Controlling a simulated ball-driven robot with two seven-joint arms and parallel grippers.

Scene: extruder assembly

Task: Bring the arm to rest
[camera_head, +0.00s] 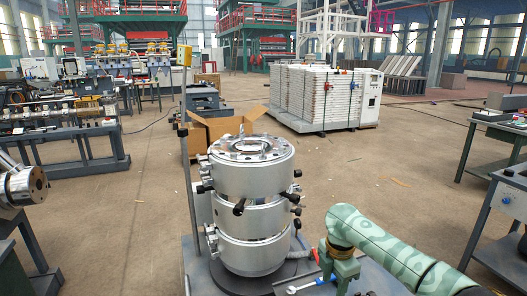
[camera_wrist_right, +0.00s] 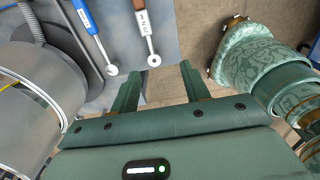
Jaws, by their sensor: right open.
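My right arm, patterned green, comes in from the right in the head view and bends down at the cart's right side. My right gripper (camera_wrist_right: 158,82) is open, its two green fingers apart with nothing between them in the right wrist view. Its hand (camera_head: 342,267) shows in the head view right of the silver extruder stack (camera_head: 253,205), apart from it. The stack stands upright on a dark round base; part of it also shows at the left of the right wrist view (camera_wrist_right: 35,125). My left gripper is not in view.
A blue-handled tool (camera_wrist_right: 92,30) and a tagged tool with a brown handle (camera_wrist_right: 147,38) lie on the grey cart top (camera_wrist_right: 182,25), ahead of my right fingers. A cardboard box (camera_head: 222,125) stands behind the stack. Workbenches (camera_head: 490,140) stand at the right; open floor (camera_head: 350,170) lies between.

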